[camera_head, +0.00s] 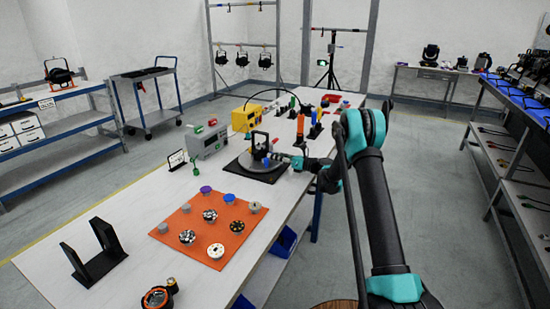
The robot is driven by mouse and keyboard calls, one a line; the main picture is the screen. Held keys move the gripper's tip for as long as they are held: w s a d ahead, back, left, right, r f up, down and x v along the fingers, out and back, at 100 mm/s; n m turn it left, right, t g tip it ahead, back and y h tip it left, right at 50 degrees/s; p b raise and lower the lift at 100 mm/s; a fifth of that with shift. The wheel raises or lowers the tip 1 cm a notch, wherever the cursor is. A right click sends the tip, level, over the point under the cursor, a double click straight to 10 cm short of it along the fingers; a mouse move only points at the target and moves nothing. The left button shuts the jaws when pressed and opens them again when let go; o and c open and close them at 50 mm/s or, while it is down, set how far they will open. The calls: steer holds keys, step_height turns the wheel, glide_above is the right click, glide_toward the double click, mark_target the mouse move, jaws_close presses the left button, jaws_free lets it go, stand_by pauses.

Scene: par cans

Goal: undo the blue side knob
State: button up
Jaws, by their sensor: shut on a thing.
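A black yoke-like fixture (258,145) stands on a round dark plate on a black mat (240,170) on the white workbench (300,190). A small blue spot at its right side looks like the blue side knob (266,161). My gripper (276,159) reaches in from the right, level with the knob at the side of the fixture. It appears shut on the blue side knob. The fingertips are very small here, and the exact contact is hard to make out.
An orange mat (205,249) with several round parts lies in front. A grey box (207,141) and a yellow box (247,117) stand behind to the left. Small coloured tools (317,120) stand behind the fixture. A black bracket (98,254) stands at the near left.

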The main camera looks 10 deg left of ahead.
steer(key=shift+n, duration=0.4)
jaws_close()
steer(key=n, duration=0.3)
steer(key=shift+n, duration=0.4)
steer(key=n, duration=0.4)
steer(key=shift+s+n, duration=0.1)
steer(key=shift+n, duration=0.2)
steer(key=o, duration=1.1)
jaws_free()
steer(key=shift+c, duration=0.2)
steer(key=v, duration=1.2)
